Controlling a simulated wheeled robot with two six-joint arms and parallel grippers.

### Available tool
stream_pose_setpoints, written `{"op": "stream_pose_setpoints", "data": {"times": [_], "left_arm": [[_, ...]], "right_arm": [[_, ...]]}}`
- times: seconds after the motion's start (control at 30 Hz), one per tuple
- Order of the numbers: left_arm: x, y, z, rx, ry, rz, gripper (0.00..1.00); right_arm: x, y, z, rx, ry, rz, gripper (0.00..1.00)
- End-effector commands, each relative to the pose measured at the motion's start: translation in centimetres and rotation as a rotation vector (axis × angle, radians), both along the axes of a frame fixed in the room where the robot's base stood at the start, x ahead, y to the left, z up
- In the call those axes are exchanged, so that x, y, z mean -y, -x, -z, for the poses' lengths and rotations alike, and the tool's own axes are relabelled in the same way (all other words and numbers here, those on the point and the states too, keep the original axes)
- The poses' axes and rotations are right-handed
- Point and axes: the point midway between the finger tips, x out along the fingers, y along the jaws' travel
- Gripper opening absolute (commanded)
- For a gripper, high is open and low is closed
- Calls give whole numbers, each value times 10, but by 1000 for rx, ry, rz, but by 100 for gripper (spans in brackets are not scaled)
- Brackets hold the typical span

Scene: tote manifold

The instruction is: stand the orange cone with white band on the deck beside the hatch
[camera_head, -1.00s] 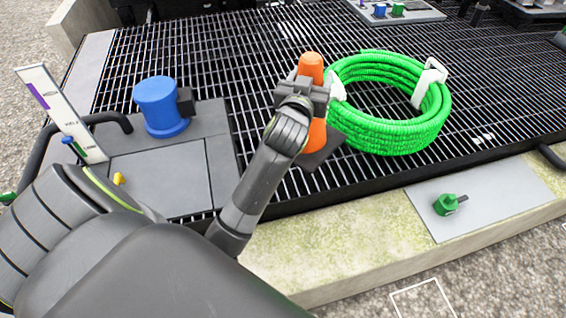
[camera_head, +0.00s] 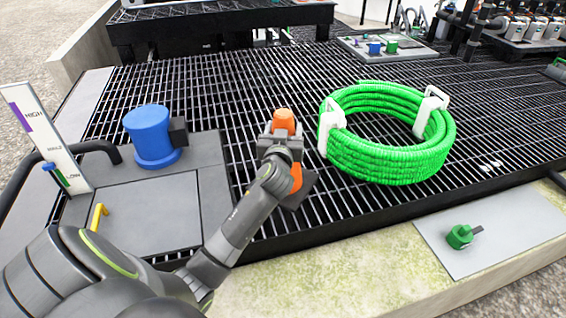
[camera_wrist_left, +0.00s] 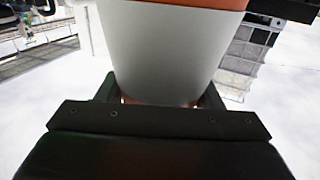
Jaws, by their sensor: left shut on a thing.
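The orange cone with white band (camera_head: 284,119) is in my left gripper (camera_head: 281,147), over the grating deck (camera_head: 235,85) between the hatch and the green hose coil. The gripper is shut around its middle and hides the band in the head view. The cone looks roughly upright, with its dark base (camera_head: 301,190) lowest; I cannot tell whether the base touches the deck. In the left wrist view the white band (camera_wrist_left: 165,55) fills the space between the fingers. The grey hatch panel (camera_head: 150,215) with a yellow handle (camera_head: 98,218) lies to the left of the cone. My right gripper is out of view.
The green hose coil (camera_head: 388,165) with white clips stands close to the right of the cone. A blue capped post (camera_head: 152,135) stands behind the hatch. A level gauge board (camera_head: 45,135) stands at the left. Bare grating lies behind the cone.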

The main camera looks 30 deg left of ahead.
Motion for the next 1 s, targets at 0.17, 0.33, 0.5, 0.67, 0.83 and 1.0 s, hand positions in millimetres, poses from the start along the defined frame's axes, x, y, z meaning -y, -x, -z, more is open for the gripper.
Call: {"op": "stream_pose_setpoints", "data": {"times": [0.17,0.33,0.5,0.67,0.83,1.0], "left_arm": [[0,0,19,3,0,1,7],[1,0,36,1,0,2,7],[1,0,57,1,-2,2,7],[1,0,55,3,0,2,7],[0,0,58,0,0,1,64],[0,0,57,1,0,1,82]], "right_arm": [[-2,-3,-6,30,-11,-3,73],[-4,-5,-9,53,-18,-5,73],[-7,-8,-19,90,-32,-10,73],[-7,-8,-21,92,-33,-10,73],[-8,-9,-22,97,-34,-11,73],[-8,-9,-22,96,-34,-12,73]]}}
